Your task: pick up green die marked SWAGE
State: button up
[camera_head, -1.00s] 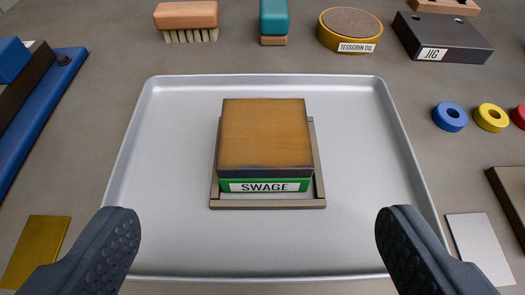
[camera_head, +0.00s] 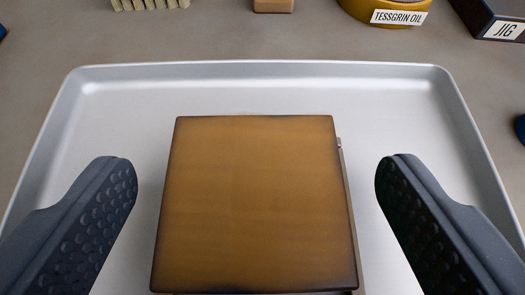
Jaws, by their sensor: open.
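The die (camera_head: 256,205) shows as a square brown top with dark edges, in the middle of the view. Its green band and SWAGE label are hidden from this angle now. It sits in a thin frame (camera_head: 349,215), of which a strip shows along its right side. My gripper (camera_head: 256,170) is open, with one dark, dimpled finger on each side of the die. Both fingers are apart from it, with a gap on each side, and nothing is between them except the die below or ahead.
A silver tray (camera_head: 258,82) with a raised rim lies under the die, bare around it. Beyond the far rim are a brush (camera_head: 150,4), a wooden-based block (camera_head: 273,5), a TESSGRIN OIL tin (camera_head: 392,14) and a dark JIG block (camera_head: 490,18).

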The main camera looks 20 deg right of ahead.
jog(key=shift+x, duration=0.95)
jog(key=shift+c, duration=0.3)
jog(key=c, duration=1.5)
jog(key=shift+c, duration=0.2)
